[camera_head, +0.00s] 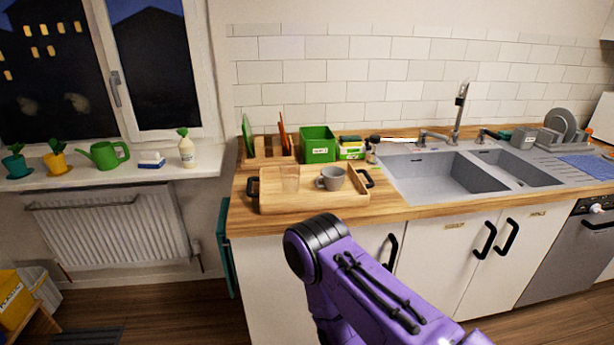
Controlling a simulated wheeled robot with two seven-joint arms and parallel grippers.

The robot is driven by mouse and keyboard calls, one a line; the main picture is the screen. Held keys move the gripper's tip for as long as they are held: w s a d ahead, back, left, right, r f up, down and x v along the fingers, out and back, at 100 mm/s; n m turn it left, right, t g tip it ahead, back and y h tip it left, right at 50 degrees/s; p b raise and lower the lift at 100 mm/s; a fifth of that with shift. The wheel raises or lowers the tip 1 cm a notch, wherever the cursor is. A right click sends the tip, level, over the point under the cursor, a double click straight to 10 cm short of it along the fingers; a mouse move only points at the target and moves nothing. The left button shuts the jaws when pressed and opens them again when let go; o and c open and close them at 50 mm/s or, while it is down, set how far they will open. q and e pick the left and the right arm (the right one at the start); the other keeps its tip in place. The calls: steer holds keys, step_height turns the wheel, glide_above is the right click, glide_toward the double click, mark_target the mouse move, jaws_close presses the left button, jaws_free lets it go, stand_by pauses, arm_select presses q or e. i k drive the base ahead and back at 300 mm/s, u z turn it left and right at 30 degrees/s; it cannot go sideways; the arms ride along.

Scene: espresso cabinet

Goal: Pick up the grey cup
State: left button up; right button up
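The grey cup (331,178) stands on the wooden tray (315,207) at the left end of the counter. It looks upright, with its handle toward the left. A clear glass (290,180) stands to its left on the same tray. A purple arm link of mine rises from the bottom edge in front of the cabinet, its black joint below the tray in the picture. Neither of my grippers shows in this view, and nothing is seen holding the cup.
A green box (318,145) and a wooden rack (268,152) with boards stand behind the tray. The sink (450,172) lies to the right, with a tall faucet (459,108). A windowsill with a green watering can (104,154) is at the left.

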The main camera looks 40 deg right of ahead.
mark_target(329, 181)
steer(key=z, duration=0.35)
steer(key=i, duration=0.6)
steer(key=z, duration=0.55)
